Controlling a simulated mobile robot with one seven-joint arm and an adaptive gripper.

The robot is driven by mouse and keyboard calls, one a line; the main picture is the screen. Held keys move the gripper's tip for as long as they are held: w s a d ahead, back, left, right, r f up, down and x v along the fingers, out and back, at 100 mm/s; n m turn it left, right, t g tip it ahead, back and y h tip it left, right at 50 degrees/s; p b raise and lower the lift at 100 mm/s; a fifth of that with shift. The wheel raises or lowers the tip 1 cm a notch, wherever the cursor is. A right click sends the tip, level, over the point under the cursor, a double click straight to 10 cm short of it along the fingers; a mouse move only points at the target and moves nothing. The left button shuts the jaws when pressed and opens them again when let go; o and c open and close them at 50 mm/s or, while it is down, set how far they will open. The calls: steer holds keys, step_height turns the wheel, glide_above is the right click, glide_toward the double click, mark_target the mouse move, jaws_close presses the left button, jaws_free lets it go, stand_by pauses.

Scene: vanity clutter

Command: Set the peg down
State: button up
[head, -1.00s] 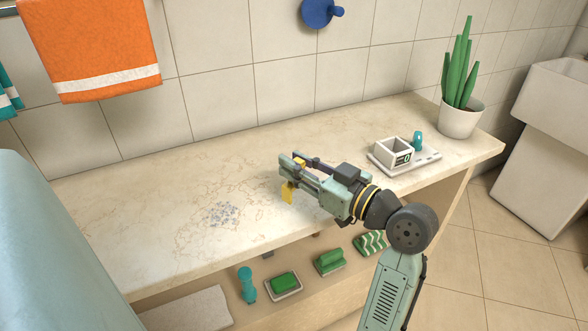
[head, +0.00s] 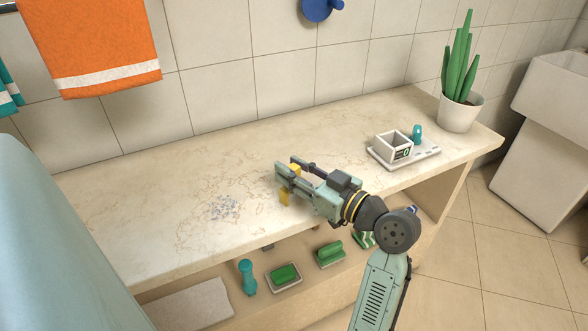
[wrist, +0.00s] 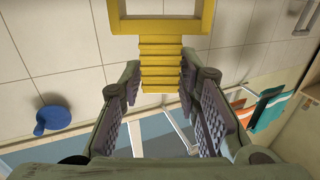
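The yellow peg sits between the fingertips of my gripper (head: 290,168). Its lower end (head: 285,197) shows below the fingers in the head view. In the wrist view its ridged part (wrist: 160,65) fills the space between the fingertips, with a yellow frame above. My gripper is shut on it, over the front middle of the pale counter (head: 150,205). I cannot tell whether the peg's lower end touches the counter. The fingers hide part of the peg in the head view.
A white tray (head: 381,163) with a square cup (head: 391,148) and a teal item (head: 417,133) stands at right, by a potted plant (head: 459,116). The counter to the left is clear apart from a speckled patch. A lower shelf holds green and teal items.

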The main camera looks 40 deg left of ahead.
steer(key=shift+o, duration=1.2)
steer(key=shift+r, duration=0.2)
steer(key=d+b, duration=0.2)
steer(key=d, duration=1)
steer(key=shift+b, duration=0.3)
